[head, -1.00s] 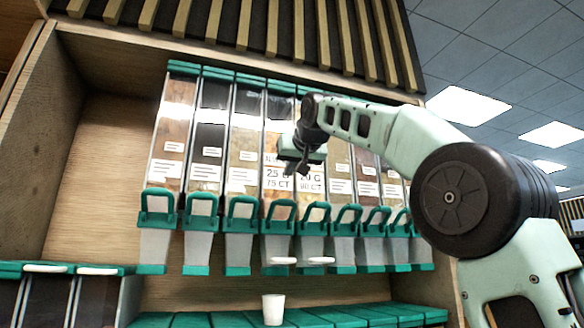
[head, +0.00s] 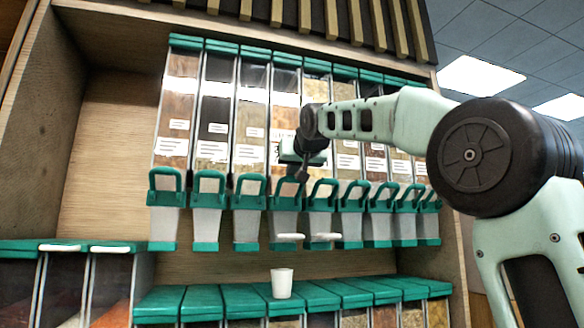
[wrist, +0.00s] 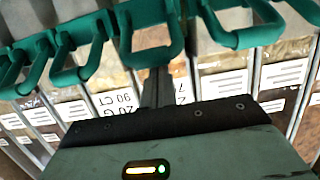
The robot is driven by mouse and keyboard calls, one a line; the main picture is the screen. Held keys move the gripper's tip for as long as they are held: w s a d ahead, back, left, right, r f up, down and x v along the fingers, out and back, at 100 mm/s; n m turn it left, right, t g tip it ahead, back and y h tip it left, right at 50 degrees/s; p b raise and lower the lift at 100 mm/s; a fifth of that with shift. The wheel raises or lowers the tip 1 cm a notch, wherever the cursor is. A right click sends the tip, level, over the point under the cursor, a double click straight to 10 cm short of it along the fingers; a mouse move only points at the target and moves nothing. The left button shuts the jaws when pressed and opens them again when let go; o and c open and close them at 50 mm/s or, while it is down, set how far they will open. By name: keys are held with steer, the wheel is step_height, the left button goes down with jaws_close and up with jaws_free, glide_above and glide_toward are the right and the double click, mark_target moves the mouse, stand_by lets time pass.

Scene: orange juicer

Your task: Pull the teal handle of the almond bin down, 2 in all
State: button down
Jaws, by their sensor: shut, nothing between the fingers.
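A row of upright clear bins has teal loop handles at the front. I cannot read which one is the almond bin. In the head view my gripper (head: 303,177) is at handle height, close to the fourth handle (head: 285,181) and the fifth handle (head: 323,182) from the left. In the wrist view my gripper (wrist: 156,74) is shut and empty, its fingertips close to the lower bar of the middle teal handle (wrist: 152,56). I cannot tell whether they touch it. The bin behind that handle is partly hidden by my gripper.
A white cup (head: 282,283) stands on the teal lids of the lower bins (head: 205,300), below the chutes. Two white round pieces (head: 290,237) show at chute height. Neighbouring handles (wrist: 240,25) are close on both sides. An empty wooden recess (head: 110,150) lies left.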

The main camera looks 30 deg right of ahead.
mark_target(292, 182)
steer(key=shift+f+b, duration=0.1)
steer(key=shift+b, duration=0.25)
steer(key=shift+s+f+b, duration=0.15)
steer(key=shift+s+b, duration=0.05)
steer(key=shift+b, duration=0.6)
steer(key=shift+s+a+f+t+b, duration=0.2)
steer(key=shift+t+b, duration=0.3)
steer(key=shift+b, duration=0.55)
steer(key=f+t+b, duration=0.1)
steer(key=b, duration=0.3)
steer(key=s+f+t+b, duration=0.1)
steer(key=b, duration=0.3)
steer(key=shift+f+h+b, duration=0.35)
steer(key=shift+h, duration=0.05)
steer(key=f+t+b, duration=0.1)
steer(key=b, duration=0.4)
steer(key=s+f+t+h+b, duration=0.1)
steer(key=t+b, duration=0.1)
steer(key=b, duration=0.3)
steer(key=f+t+b, duration=0.1)
steer(key=f+b, duration=0.1)
steer(key=b, duration=0.3)
steer(key=shift+s+a+t, duration=0.2)
steer(key=shift+a+t, duration=0.05)
steer(key=shift+t, duration=0.05)
steer(key=shift+w+f+b, duration=0.1)
steer(key=shift+f+b, duration=0.05)
steer(key=shift+b, duration=0.25)
